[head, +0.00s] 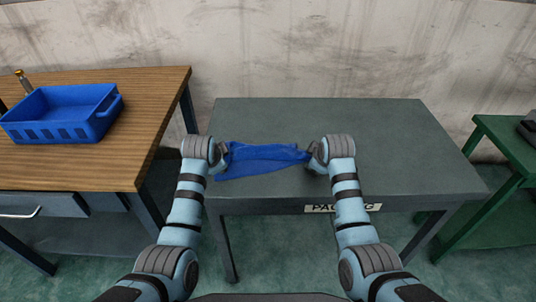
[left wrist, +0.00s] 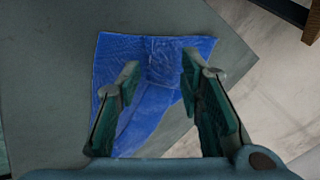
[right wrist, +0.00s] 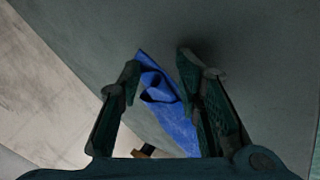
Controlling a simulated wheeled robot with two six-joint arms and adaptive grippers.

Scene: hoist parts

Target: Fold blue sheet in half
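The blue sheet (head: 262,160) lies rumpled near the front edge of the grey table (head: 300,115), between my two grippers. My left gripper (head: 222,152) is at its left end. In the left wrist view the sheet (left wrist: 125,52) spreads under the open fingers (left wrist: 160,68), with creases and a raised patch between them. My right gripper (head: 314,156) is at the sheet's right end. In the right wrist view a curled, folded part of the sheet (right wrist: 160,88) shows between the parted fingers (right wrist: 158,62). The fingers hide parts of the sheet.
A blue crate (head: 62,115) stands on the wooden workbench (head: 150,90) to the left. A green table (head: 510,140) stands to the right. The grey table is clear behind the sheet and to its right. A label (head: 335,208) is on its front edge.

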